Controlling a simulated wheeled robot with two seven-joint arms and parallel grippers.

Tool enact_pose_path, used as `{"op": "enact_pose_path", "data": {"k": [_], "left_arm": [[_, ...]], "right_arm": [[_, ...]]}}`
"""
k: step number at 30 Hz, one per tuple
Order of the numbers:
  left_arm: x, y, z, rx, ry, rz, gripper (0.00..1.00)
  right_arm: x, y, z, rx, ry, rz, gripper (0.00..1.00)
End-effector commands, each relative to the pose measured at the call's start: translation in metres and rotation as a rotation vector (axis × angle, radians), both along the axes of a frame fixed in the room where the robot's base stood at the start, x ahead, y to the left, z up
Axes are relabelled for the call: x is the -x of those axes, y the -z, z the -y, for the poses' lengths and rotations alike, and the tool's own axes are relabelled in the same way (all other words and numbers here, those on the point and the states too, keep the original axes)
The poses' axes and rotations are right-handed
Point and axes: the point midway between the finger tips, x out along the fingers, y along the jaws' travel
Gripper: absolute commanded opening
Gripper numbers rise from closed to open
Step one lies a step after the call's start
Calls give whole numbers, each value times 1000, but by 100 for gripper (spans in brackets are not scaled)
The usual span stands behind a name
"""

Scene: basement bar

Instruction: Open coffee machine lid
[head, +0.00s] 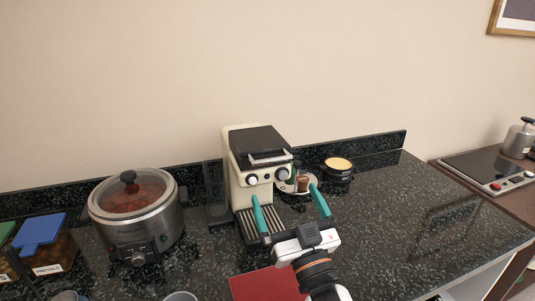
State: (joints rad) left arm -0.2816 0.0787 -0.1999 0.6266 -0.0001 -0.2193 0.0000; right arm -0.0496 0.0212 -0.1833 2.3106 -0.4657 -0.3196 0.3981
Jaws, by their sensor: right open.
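The cream coffee machine (236,170) stands on the dark speckled counter near the middle of the head view. Its dark lid (258,140) lies flat on top and looks shut. Two round knobs show on its front, with a slatted drip tray below. My right gripper (290,193) is in front of the machine, with its two teal fingers spread wide and nothing between them that I can see held. The fingers point toward the machine, below the level of the lid. They cover part of the drip tray and the counter behind. My left gripper is not in view.
A slow cooker (140,215) with a glass lid stands left of the machine. Containers with a blue lid (40,232) and a green lid are at far left. A small pot (338,170) stands behind right. A red item (262,285) lies in front. The right counter is clear.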

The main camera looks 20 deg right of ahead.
Motion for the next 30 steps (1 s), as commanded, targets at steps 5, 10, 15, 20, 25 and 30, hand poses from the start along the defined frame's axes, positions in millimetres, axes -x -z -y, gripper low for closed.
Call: {"op": "enact_pose_path", "data": {"k": [5,10,15,20,25,30], "left_arm": [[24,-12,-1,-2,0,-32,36],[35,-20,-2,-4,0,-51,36],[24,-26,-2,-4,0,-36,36],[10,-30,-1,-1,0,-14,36],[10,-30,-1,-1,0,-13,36],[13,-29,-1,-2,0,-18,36]], "right_arm": [[-31,-17,-1,2,1,1,100],[-63,-29,-2,1,2,-1,100],[-87,-37,-2,1,1,-3,100],[-98,-40,-3,-1,2,-5,100],[-100,-41,-3,-1,2,-4,100],[-100,-41,-3,-1,2,-4,97]]}}
